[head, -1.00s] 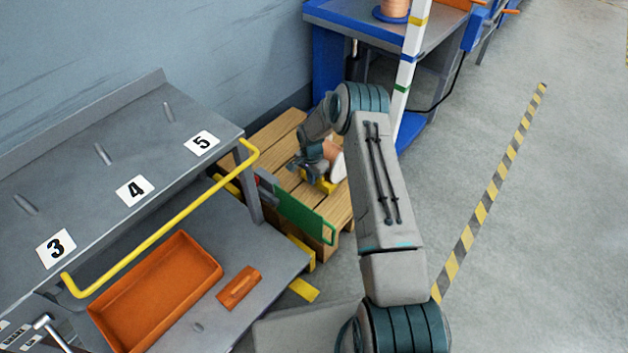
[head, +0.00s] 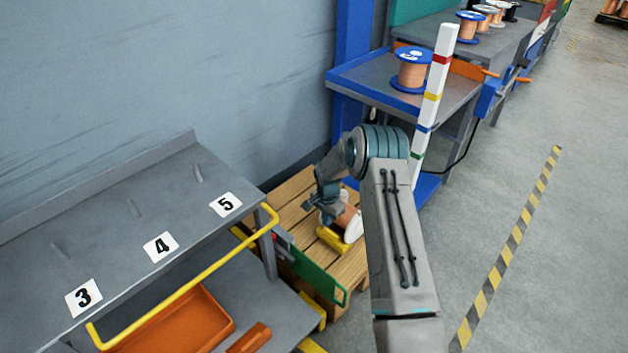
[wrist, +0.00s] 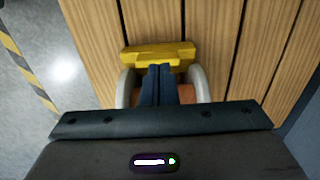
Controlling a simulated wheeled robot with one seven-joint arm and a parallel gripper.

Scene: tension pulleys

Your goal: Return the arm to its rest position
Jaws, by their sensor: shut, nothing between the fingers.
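My arm reaches over the wooden pallet (head: 290,215). My gripper is at the arm's end, with its fingers seen from above in the wrist view (wrist: 160,70); the two dark fingers are together and hold nothing. A copper spool with pale flanges (head: 350,220) lies on the pallet beside a yellow block (head: 332,240). In the wrist view the yellow block (wrist: 158,55) lies just past the fingertips, and the spool's pale flanges (wrist: 199,86) show on both sides of the fingers. The fingers hide part of the spool's copper middle.
A grey cart (head: 130,215) with slots 3, 4 and 5 and a yellow rail (head: 190,280) stands left. An orange tray (head: 180,325) is on its lower shelf. A blue-framed table (head: 350,82) holds a copper spool (head: 412,68). A striped post (head: 437,90) stands near my arm. Right floor is clear.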

